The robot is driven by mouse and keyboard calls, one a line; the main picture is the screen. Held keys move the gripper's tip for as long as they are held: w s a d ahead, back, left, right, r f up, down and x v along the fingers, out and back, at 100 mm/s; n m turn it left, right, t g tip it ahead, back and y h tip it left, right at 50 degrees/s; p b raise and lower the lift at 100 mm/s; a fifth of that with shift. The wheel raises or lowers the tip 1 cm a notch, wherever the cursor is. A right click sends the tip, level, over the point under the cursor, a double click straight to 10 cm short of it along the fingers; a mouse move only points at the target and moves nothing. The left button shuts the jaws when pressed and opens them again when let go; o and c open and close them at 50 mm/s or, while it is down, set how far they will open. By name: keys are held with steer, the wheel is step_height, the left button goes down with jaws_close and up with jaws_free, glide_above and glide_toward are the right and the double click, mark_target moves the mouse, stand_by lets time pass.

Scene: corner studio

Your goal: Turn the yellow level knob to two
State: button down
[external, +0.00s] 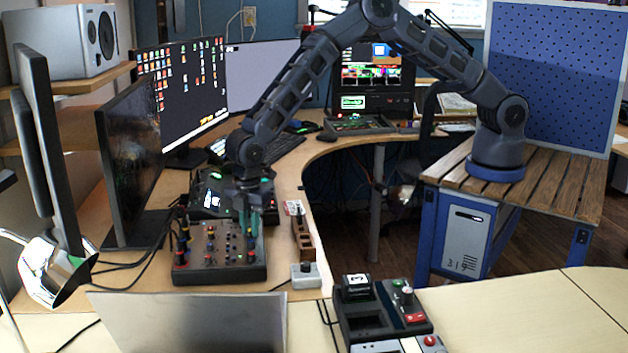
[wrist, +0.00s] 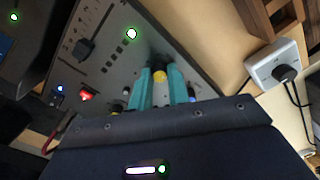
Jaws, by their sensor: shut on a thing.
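The yellow level knob (wrist: 160,76) sits on a dark grey control panel (wrist: 100,72) in the wrist view. The teal fingers of my gripper (wrist: 161,84) are shut on it, one on each side. In the external view my gripper (external: 248,222) points down at the right part of the panel (external: 200,272), on the desk. The yellow knob cannot be made out there. The scale and the knob's pointer cannot be read in either view.
Several other knobs stand close by. A small grey box with a knob (external: 305,275) and a brown wooden rack (external: 303,238) stand right of the panel.

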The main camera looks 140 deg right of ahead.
mark_target(250, 230)
steer(key=m, duration=0.4)
steer(key=shift+m, duration=2)
steer(key=c, duration=1.3)
jaws_free()
steer(key=shift+r, duration=0.1)
step_height(250, 230, up, 11)
steer(key=shift+f, duration=0.15)
